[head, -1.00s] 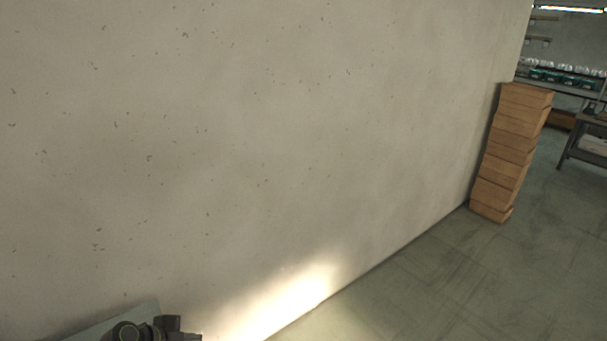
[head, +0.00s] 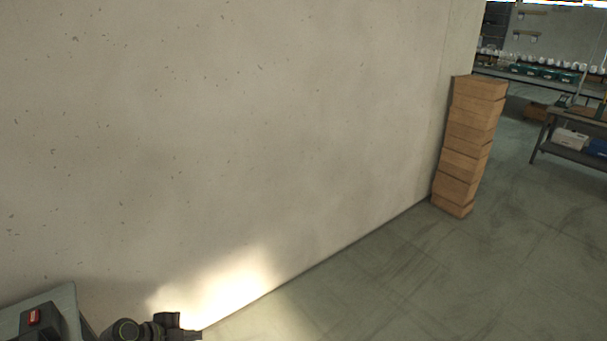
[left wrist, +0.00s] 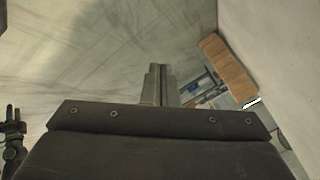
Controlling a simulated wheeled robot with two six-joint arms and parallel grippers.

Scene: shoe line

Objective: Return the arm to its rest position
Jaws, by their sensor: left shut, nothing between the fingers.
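My left gripper (head: 190,335) shows at the bottom edge of the head view, left of the middle, with only its dark end part in the picture. In the left wrist view my left gripper's fingers (left wrist: 159,72) are shut together, with nothing between them. They point out over bare floor. My right gripper is not in the head view.
A bare wall (head: 220,130) fills most of the head view. A tall stack of brown boxes (head: 466,145) stands against it at the right. A grey table with a red-buttoned box (head: 36,318) is at the lower left. Open floor (head: 420,270) lies at the right; a workbench (head: 575,155) stands beyond.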

